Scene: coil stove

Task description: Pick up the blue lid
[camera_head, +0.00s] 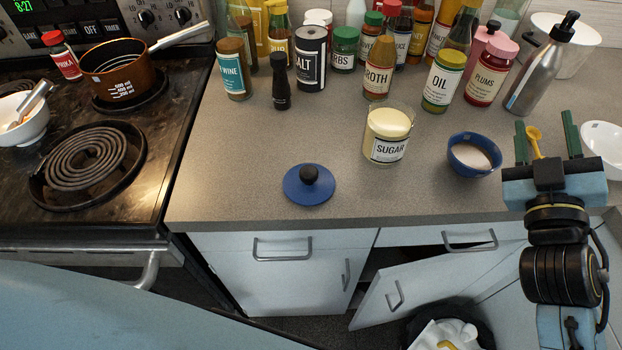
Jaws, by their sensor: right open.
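The blue lid (309,193) is a flat round disc with a black knob on top. It lies on the grey counter near the front edge, left of the sugar jar. My right gripper (547,135) is at the right side of the view, well to the right of the lid, with its two dark green fingers spread apart. A yellow spoon (535,138) shows between the fingers in the picture; I cannot tell that it is held. My left gripper is not in view.
An open sugar jar (389,149) and a blue bowl of white powder (473,156) stand right of the lid. Several bottles and jars line the back. The coil stove (88,165) is at left. A lower cabinet door (400,292) hangs open. Counter left of the lid is clear.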

